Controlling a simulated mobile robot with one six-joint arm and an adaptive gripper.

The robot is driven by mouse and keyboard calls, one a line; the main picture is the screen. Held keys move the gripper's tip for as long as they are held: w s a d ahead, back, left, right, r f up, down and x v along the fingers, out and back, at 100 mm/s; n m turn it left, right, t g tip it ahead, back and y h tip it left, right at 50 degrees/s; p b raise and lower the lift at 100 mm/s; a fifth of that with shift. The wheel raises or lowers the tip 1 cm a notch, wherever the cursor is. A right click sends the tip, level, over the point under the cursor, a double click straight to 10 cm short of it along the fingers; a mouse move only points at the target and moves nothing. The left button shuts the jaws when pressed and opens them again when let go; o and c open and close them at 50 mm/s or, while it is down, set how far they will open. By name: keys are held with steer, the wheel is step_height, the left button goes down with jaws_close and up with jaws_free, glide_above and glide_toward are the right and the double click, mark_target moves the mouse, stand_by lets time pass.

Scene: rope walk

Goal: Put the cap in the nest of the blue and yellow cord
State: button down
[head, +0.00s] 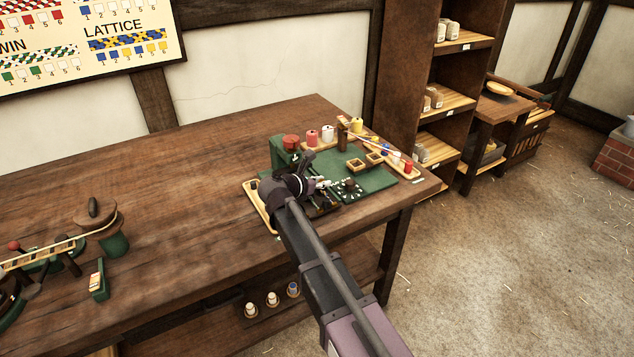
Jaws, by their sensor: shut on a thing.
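My gripper (322,185) is over the green bench fixture (378,181) at the right end of the table. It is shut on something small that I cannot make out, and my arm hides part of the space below. I cannot tell the cap apart in this view. I cannot tell which cord each belongs to. A wall chart (90,45) shows a blue and yellow cord pattern under the word LATTICE.
A dark dial with pale marks (350,187) sits just right of my gripper. Red, white and yellow spools (327,133) stand along the back. A wooden tray (259,203) lies at the left, partly behind my arm. The table's middle (190,190) is clear.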

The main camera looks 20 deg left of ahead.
steer(key=shift+f+b, duration=0.65)
steer(key=c, duration=0.6)
jaws_free()
steer(key=shift+r, duration=0.15)
steer(key=shift+r+p, duration=0.6)
steer(key=shift+p, duration=0.15)
steer(key=p+v, duration=0.4)
steer(key=v, duration=0.6)
steer(key=shift+s+r, duration=0.15)
steer(key=shift+v, duration=0.8)
